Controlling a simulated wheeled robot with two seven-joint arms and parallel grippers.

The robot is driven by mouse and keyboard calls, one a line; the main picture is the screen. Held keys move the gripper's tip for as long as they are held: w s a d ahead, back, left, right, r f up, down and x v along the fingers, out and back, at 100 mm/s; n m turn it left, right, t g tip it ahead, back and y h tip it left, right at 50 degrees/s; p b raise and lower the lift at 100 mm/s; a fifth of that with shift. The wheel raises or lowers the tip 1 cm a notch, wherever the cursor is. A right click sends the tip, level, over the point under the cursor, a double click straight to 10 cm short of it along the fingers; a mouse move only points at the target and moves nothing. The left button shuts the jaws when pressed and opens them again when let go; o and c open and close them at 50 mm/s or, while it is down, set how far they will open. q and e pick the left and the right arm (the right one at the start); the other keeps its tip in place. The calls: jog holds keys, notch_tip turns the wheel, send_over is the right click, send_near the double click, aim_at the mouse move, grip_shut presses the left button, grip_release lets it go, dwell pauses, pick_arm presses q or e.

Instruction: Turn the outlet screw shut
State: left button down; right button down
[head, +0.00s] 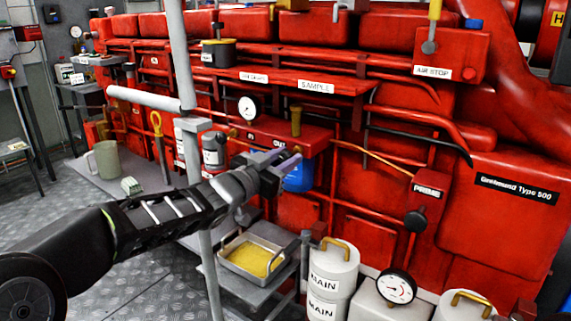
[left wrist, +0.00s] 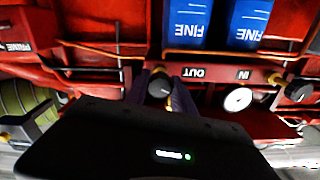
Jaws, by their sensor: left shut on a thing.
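The outlet screw (left wrist: 160,84) shows in the left wrist view as a dark round knob with a brass edge, beside the OUT label (left wrist: 195,72) on the red filter head. My left gripper (left wrist: 165,90) is shut on it, with one finger on each side. In the head view my left gripper (head: 287,162) reaches the front of the red filter head (head: 305,140) from the left and hides the screw. How far the screw is turned cannot be told. My right gripper is not in view.
Blue filters (left wrist: 187,22) marked FINE hang from the filter head, close to my gripper. The inlet side has another brass-and-black screw (left wrist: 298,89) and a gauge (left wrist: 238,99). A grey post (head: 209,255) stands near my left forearm. A tray (head: 252,256) of yellow liquid sits below.

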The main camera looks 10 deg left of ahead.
pick_arm(q)
jog(key=m+b, duration=0.1)
jog(key=m, duration=0.2)
jog(key=shift+f+m+b, duration=0.2)
jog(key=shift+m+b, duration=0.15)
jog(key=shift+m, duration=0.05)
jog(key=m+b, duration=0.2)
jog(key=m, duration=0.2)
jog(key=shift+m+b, duration=0.8)
jog(key=shift+m, duration=1.7)
jog(key=c, duration=1.1)
grip_release()
jog(key=shift+r, duration=0.15)
jog(key=shift+o, duration=0.2)
jog(key=v, duration=0.8)
jog(key=shift+p, duration=0.45)
